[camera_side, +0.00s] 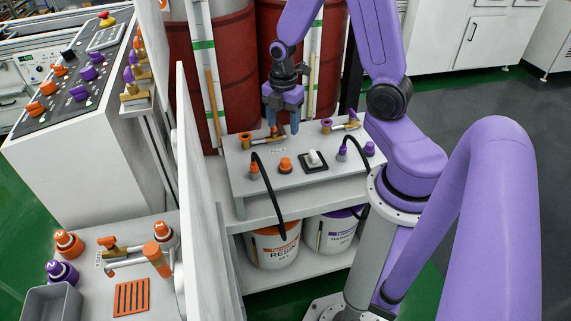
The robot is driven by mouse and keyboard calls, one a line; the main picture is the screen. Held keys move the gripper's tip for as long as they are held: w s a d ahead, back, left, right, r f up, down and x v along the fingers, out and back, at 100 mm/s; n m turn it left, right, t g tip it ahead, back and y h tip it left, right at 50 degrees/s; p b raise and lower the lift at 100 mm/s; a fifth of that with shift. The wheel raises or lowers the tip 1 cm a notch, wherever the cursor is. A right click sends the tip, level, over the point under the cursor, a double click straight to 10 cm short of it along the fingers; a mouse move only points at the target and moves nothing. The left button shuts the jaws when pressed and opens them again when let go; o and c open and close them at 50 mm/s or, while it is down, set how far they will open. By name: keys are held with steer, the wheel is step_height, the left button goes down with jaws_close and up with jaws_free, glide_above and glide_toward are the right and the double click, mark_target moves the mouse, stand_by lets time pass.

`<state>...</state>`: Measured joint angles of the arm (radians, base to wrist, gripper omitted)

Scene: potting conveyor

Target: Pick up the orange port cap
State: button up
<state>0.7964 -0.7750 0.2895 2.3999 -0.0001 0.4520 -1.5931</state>
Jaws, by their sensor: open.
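The orange port cap (285,165) appears as a small orange knob-shaped piece on the white bench top (318,184), between an orange-collared hose end and a black-framed white switch. My gripper (283,127) points down with its bluish fingers open, above and behind the cap. It is apart from the cap, close to a brass valve with an orange end (246,137). Nothing shows between the fingers. The exact height of the fingertips above the bench is hard to tell.
Black hoses rise from an orange-collared fitting (254,171) and a purple-collared fitting (343,153). A purple cap (369,149) sits at right, and the switch (314,160) is in the middle. A second brass valve (345,125) and red drums (225,70) stand behind. A white partition (192,190) borders the left.

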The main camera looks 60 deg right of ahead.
glide_above(286, 160)
steer(key=f, duration=0.8)
steer(key=shift+w+a+f, duration=0.1)
steer(key=shift+w+a, duration=0.1)
steer(key=shift+a, duration=0.15)
steer(key=shift+s+d+f, duration=0.1)
steer(key=shift+d+f, duration=0.05)
steer(key=shift+f, duration=1.15)
steer(key=shift+s+d+f, duration=0.1)
steer(key=shift+f, duration=1.2)
steer(key=c, duration=1.1)
